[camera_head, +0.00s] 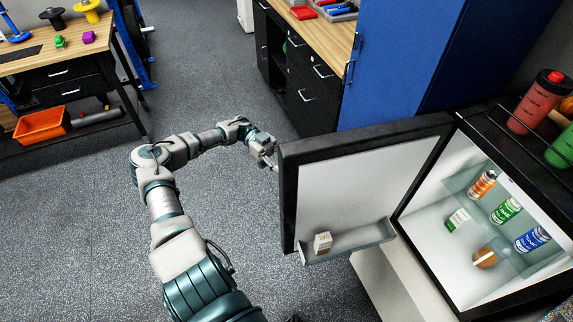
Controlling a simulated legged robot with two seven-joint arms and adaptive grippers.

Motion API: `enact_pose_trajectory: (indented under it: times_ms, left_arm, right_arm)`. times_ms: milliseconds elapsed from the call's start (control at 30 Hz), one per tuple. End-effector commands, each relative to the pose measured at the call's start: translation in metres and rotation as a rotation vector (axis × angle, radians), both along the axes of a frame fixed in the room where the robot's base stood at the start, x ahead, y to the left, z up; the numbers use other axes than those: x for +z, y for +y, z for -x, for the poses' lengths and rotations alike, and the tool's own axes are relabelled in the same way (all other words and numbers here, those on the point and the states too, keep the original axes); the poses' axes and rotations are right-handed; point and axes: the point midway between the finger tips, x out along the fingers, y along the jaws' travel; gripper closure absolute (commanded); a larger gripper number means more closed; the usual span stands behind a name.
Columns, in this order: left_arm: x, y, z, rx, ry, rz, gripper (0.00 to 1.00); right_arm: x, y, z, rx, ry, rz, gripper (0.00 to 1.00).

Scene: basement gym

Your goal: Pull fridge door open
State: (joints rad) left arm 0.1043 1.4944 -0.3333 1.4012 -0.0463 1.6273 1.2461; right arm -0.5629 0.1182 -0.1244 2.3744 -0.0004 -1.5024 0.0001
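The fridge door (365,185) stands wide open, swung out to the left, with its white inner side and a small shelf facing me. The lit fridge interior (430,225) is exposed on the right. My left gripper (270,162) is at the door's dark free edge, on the outer side. Its fingertips are partly hidden behind that edge, and the door handle is not visible, so I cannot tell whether it grips anything. My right gripper is not in view.
A carton (322,242) sits on the door shelf. Several cans and other items, including an orange can (482,184), are inside the fridge. Bottles (537,101) stand on top. A blue cabinet (405,65) is behind the door. Speckled floor (80,230) is clear at left.

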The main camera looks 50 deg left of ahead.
Motion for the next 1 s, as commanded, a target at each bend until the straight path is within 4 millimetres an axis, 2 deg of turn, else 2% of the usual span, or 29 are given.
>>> enact_pose_trajectory:
  times_ms: [267, 600, 700, 1000]
  left_arm:
    - [0.002, 0.003, -0.001, 0.003, -0.004, 0.0, 0.61]
    - [0.0, 0.059, 0.003, 0.005, -0.006, 0.004, 0.61]
    - [-0.001, 0.07, 0.004, 0.004, -0.005, 0.005, 0.61]
    - [-0.002, 0.078, 0.006, 0.001, 0.0, 0.003, 0.61]
  right_arm:
    - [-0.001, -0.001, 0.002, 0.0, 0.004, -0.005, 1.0]
    - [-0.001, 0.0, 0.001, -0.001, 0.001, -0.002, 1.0]
    - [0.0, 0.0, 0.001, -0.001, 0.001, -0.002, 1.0]
    - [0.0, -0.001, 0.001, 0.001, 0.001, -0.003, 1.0]
